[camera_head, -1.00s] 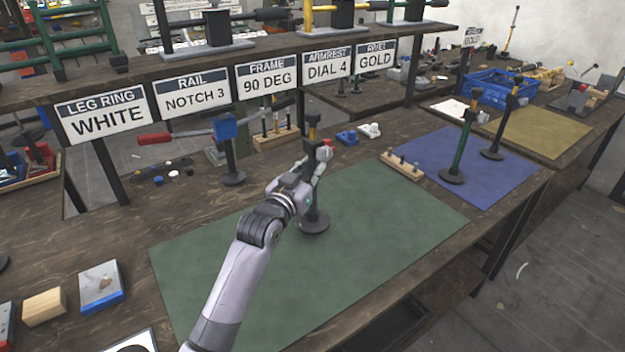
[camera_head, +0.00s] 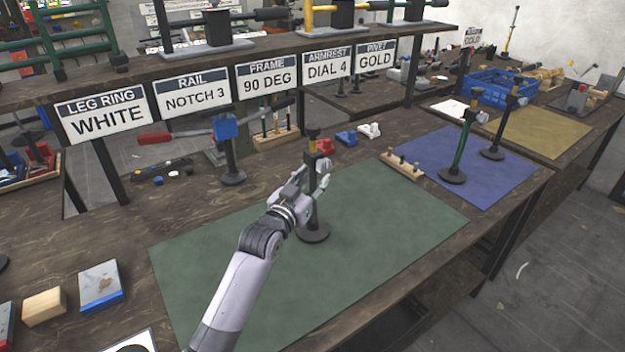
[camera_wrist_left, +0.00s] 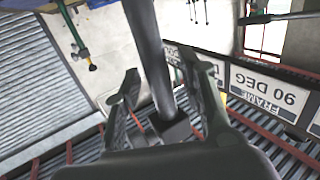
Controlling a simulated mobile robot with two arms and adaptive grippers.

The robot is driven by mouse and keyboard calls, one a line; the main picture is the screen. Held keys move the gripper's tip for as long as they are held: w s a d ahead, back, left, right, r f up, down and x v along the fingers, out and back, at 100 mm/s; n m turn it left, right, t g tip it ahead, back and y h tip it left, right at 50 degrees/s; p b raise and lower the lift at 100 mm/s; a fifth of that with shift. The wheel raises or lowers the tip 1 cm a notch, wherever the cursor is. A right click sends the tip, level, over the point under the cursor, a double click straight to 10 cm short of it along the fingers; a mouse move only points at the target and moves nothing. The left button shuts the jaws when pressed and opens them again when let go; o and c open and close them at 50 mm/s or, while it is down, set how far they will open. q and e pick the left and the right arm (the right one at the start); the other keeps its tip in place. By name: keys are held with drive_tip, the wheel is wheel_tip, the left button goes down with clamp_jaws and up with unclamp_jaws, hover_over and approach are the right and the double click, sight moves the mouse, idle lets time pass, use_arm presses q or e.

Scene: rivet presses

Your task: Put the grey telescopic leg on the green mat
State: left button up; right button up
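The grey telescopic leg (camera_head: 313,232) stands upright on the green mat (camera_head: 400,225), its round dark base flat on the cloth near the mat's middle. Its top is dark with a brass-coloured band. My left gripper (camera_head: 322,178) is at the leg's upper shaft, with its fingers spread. In the left wrist view the leg's shaft (camera_wrist_left: 148,45) runs between the two open fingers (camera_wrist_left: 160,85), with gaps visible beside it. My right gripper is not in view.
A blue-headed leg (camera_head: 230,150) stands behind the mat. A green leg (camera_head: 461,150) and a black leg (camera_head: 500,130) stand around the blue mat (camera_head: 485,185). A wooden peg block (camera_head: 402,167) lies near the green mat's back edge. The mat's right part is clear.

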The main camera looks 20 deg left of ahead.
use_arm(q)
drive_tip(key=shift+r, duration=0.1)
drive_tip(key=s+a, duration=0.1)
drive_tip(key=s, duration=1.1)
drive_tip(key=shift+a+b, duration=0.3)
drive_tip(key=shift+b, duration=0.05)
